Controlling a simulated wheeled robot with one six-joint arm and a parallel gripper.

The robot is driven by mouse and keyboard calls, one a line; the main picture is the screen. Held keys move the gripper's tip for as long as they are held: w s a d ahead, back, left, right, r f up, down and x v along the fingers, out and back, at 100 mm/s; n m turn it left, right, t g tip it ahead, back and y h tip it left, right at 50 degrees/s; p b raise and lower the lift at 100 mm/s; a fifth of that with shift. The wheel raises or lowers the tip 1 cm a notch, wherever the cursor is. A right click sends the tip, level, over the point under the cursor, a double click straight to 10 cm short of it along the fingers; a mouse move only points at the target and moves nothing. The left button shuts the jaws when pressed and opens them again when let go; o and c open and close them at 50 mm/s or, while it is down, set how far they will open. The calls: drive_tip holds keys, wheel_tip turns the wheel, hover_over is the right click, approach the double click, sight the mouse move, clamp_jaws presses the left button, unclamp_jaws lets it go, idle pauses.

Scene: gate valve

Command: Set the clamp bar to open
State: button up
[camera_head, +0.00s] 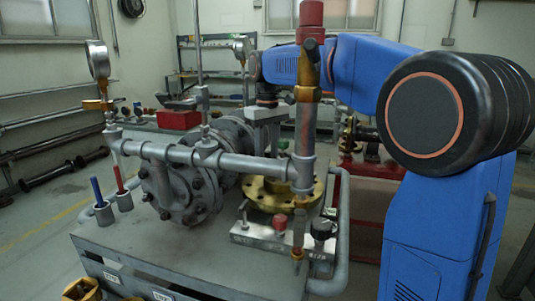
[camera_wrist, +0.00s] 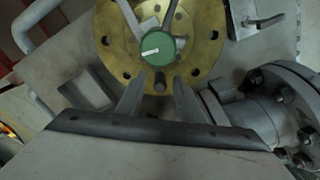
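In the wrist view, a round green cap (camera_wrist: 157,45) with a white mark sits over a brass flange (camera_wrist: 112,55). Grey bars (camera_wrist: 130,20) run from beside the cap toward the top edge; I cannot tell for certain which part is the clamp bar. My gripper (camera_wrist: 157,88) is open, its two grey fingers apart and empty, pointing at the lower rim of the flange. A small dark stud shows between the fingertips. In the head view the brass flange (camera_head: 308,202) stands on the bench, partly hidden by a vertical pipe. The fingers are not clear there.
A grey pipe (camera_head: 240,161) with a tall vertical pipe (camera_head: 305,130) stands before the flange. A grey flanged valve body (camera_head: 185,190) is to the left; bolted flanges also show at right in the wrist view (camera_wrist: 285,95). A bent rail (camera_head: 342,230) borders the bench.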

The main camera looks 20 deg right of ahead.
clamp_jaws()
drive_tip(key=shift+d, duration=0.1)
drive_tip(key=shift+w+d+m, duration=0.5)
drive_tip(key=shift+w+m, duration=0.05)
drive_tip(key=shift+m, duration=0.05)
drive_tip(key=w+d+m, duration=0.1)
drive_tip(key=d+m, duration=0.1)
drive_tip(key=w+d+m, duration=0.1)
drive_tip(key=d+m, duration=0.2)
drive_tip(key=w+d+m, duration=0.1)
drive_tip(key=d+m, duration=0.1)
drive_tip(key=d, duration=0.1)
drive_tip(key=shift+w+d, duration=0.15)
drive_tip(key=shift+d, duration=0.1)
drive_tip(key=shift+d+m, duration=0.7)
drive_tip(key=shift+d, duration=0.8)
